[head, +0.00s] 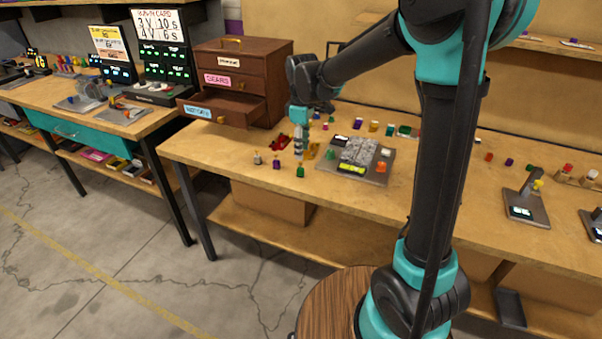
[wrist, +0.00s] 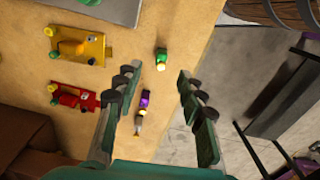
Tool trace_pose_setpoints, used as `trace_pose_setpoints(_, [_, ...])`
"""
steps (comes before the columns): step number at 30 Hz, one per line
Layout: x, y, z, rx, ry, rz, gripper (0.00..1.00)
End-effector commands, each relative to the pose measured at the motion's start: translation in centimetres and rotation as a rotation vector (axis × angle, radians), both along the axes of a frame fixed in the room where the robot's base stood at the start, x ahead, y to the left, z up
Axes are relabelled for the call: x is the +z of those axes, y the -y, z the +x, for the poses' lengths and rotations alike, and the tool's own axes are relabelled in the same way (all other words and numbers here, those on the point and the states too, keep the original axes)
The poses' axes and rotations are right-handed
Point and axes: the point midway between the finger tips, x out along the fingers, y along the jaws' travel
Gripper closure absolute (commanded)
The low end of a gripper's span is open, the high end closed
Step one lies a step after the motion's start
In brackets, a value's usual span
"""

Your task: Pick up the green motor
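A red chassis (wrist: 72,97) and a yellow chassis (wrist: 92,48) lie close by on the bench. A grey board (head: 340,168) with a silvery heap lies to the right. A brown drawer cabinet (head: 270,62) stands behind left, its bottom drawer (head: 238,114) pulled out.

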Motion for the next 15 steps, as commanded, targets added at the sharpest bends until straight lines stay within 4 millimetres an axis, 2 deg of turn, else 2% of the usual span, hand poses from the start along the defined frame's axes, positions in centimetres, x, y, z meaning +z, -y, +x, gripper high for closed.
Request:
trace_pose_setpoints(3, [-1.2, 0.0, 0.0, 0.000, 0.000, 0.000, 0.60])
trace_pose_setpoints(8, [-2.0, -0.1, 0.0, 0.000, 0.000, 0.000, 0.60])
trace_pose_setpoints(15, [-5.3, -0.4, -0.1, -0.001, 0.000, 0.000, 0.60])
